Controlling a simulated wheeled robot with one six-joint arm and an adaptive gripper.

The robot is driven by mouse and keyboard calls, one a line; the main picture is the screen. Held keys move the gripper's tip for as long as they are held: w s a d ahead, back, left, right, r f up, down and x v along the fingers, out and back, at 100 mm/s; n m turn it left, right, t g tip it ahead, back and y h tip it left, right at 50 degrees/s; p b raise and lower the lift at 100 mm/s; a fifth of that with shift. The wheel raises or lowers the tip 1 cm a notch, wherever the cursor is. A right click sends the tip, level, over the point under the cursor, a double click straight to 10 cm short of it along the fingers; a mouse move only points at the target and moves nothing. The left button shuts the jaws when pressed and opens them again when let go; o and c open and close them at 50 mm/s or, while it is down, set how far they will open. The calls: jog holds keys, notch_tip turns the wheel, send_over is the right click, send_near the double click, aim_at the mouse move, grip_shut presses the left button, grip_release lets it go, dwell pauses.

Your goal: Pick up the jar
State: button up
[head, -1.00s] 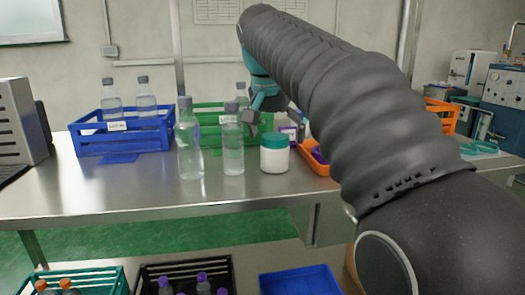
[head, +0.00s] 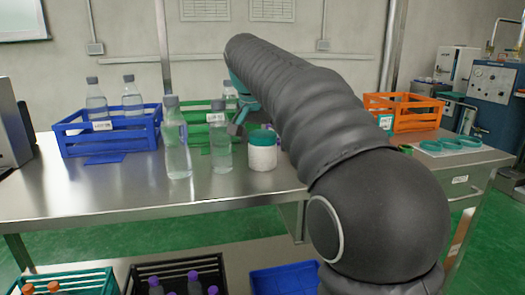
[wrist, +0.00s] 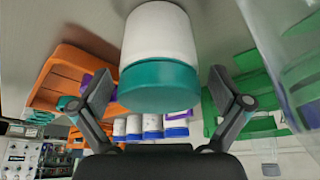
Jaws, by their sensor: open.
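The jar (head: 262,152) is white with a teal lid and stands upright on the metal bench, right of two clear bottles. In the wrist view the jar (wrist: 160,50) appears upside down, large, with its lid toward my gripper. My gripper (wrist: 161,90) is open, one finger on each side of the lid in the picture. I see no contact with the jar. In the head view only part of my gripper (head: 240,121) shows, behind and left of the jar.
A tall clear bottle (head: 176,145) and a shorter clear bottle (head: 221,148) stand close left of the jar. A green crate (head: 200,133) is behind them, a blue crate (head: 70,140) at left. An orange tray (wrist: 62,80) shows in the wrist view. An orange crate (head: 415,122) stands at right.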

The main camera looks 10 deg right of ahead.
aim_at(265, 131)
jog(key=shift+w+d+f, duration=0.1)
jog(key=shift+f, duration=0.05)
jog(key=c, duration=1.4)
jog(key=shift+r, duration=0.55)
notch_tip(265, 131, up, 3)
jog(key=shift+r, duration=0.1)
jog(key=s+d+r, duration=0.4)
jog(key=s+d, duration=0.1)
jog(key=s+d+r, duration=0.2)
jog(key=s+d, duration=0.1)
jog(key=shift+d+r, duration=0.25)
jog(key=shift+r, duration=0.1)
